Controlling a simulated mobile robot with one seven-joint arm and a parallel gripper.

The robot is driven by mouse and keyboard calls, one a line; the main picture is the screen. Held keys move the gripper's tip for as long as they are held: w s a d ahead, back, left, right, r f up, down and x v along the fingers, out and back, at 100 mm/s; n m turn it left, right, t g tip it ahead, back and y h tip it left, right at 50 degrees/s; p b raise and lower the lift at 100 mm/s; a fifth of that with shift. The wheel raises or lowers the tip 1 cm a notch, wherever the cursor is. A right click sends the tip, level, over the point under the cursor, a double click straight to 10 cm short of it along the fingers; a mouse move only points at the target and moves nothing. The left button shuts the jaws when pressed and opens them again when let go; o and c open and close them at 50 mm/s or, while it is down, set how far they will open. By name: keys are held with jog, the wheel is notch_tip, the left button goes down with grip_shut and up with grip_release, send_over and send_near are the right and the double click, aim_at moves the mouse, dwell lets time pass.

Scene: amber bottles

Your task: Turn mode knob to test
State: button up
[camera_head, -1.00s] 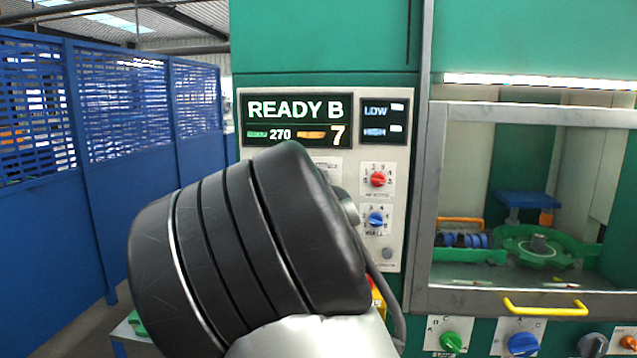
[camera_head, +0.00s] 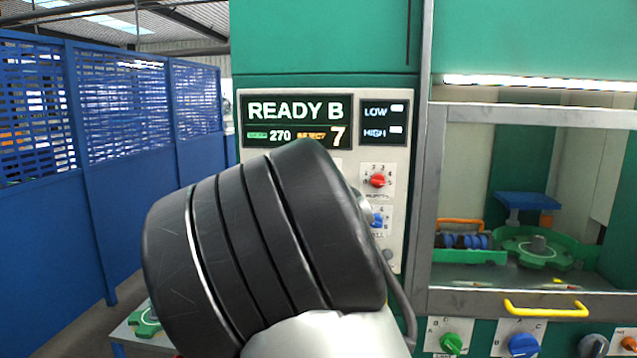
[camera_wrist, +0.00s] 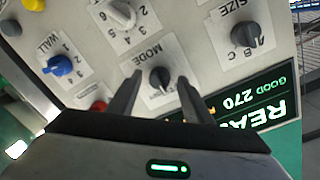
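The mode knob (camera_wrist: 159,77) is a small dark grey knob on a white plate marked MODE, on the panel in the wrist view. My gripper (camera_wrist: 157,82) is open. Its two dark fingers reach toward the panel, one on each side of the knob in the picture, with gaps on both sides. I cannot tell how far the fingertips are from the panel. The plate's position labels are too small or covered to read. In the head view my dark wrist hides the mode knob and the gripper.
Around it are a white knob (camera_wrist: 122,14), a dark SIZE knob (camera_wrist: 244,33), a blue WALL knob (camera_wrist: 60,65) and a red knob (camera_wrist: 98,106). The display (camera_head: 296,121) reads READY B, 270 and 7. A windowed chamber with a yellow handle (camera_head: 545,309) stands right.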

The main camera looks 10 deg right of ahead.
jog(key=f+p+v, duration=0.1)
jog(key=v, duration=1.6)
jog(key=shift+s+r+p, duration=0.2)
jog(key=shift+r+p, duration=0.15)
jog(key=shift+r, duration=0.05)
jog(key=shift+w, duration=0.1)
jog(key=s+a+f+n+g+y, duration=0.1)
jog(key=s+f+n+g+y, duration=0.2)
jog(key=s+n+y, duration=0.3)
jog(key=s+a+f+n+g+y, duration=0.1)
jog(key=s+f+n+g+y, duration=0.1)
jog(key=s+n+y, duration=0.35)
jog(key=s+d+f+g+h, duration=0.2)
jog(key=s+d+f, duration=0.2)
jog(key=s, duration=0.4)
jog(key=s+d+f+g+h, duration=0.3)
jog(key=s+d+f, duration=0.1)
jog(key=s, duration=0.5)
jog(key=shift+s+f+g+p, duration=0.15)
jog(key=shift+f+g+p, duration=0.15)
jog(key=shift+f, duration=0.2)
jog(key=shift+d, duration=0.1)
jog(key=shift+c, duration=0.3)
